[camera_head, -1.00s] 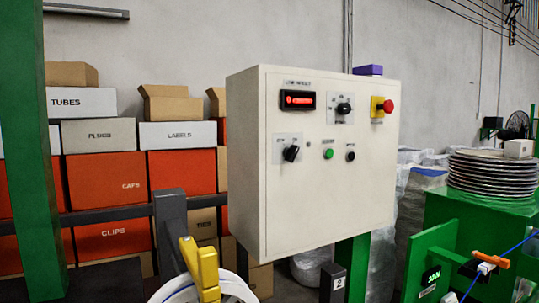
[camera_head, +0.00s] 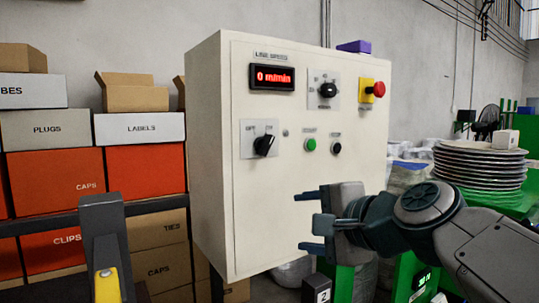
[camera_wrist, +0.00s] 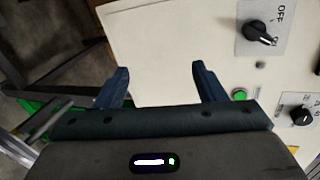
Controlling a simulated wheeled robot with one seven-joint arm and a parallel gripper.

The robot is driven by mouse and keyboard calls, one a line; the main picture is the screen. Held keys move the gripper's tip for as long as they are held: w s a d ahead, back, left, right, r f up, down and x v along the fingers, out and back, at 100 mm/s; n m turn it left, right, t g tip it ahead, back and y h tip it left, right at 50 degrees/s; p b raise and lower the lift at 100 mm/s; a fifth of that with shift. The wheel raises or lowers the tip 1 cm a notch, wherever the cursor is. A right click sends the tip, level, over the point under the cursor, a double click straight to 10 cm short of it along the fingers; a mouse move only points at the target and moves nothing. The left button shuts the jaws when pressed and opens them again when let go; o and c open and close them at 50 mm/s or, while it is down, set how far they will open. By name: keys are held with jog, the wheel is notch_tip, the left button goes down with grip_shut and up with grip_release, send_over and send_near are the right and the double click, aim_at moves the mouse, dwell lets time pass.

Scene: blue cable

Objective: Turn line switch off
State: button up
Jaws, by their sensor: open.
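The line switch is a black rotary knob (camera_head: 265,144) on a pale plate at the left of the white control panel (camera_head: 295,215). Its handle is slanted, with its upper end toward the right-hand label, away from OFF. In the wrist view the knob (camera_wrist: 260,33) is at the upper right, beside the word OFF. My gripper (camera_head: 304,220) is in front of the lower right of the panel, below and to the right of the knob. Its blue fingers are apart and empty, also in the wrist view (camera_wrist: 158,70). I see no contact with the switch.
The panel also holds a red display (camera_head: 272,77) reading 0 m/min, another black knob (camera_head: 328,90), a green button (camera_head: 310,145), a black button (camera_head: 336,148) and a red emergency button (camera_head: 379,89). Boxes (camera_head: 145,172) stand left; stacked discs (camera_head: 480,165) stand right.

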aim_at(267, 145)
notch_tip(267, 145, up, 11)
jog(key=m+t+y, duration=0.2)
jog(key=m+t, duration=0.1)
jog(key=m, duration=0.1)
jog(key=shift+m, duration=0.3)
jog(key=x, duration=1.3)
jog(key=shift+w+d+r+p, duration=0.1)
jog(key=shift+w+r+p, duration=0.05)
jog(key=shift+w+p, duration=0.2)
jog(key=c, duration=1)
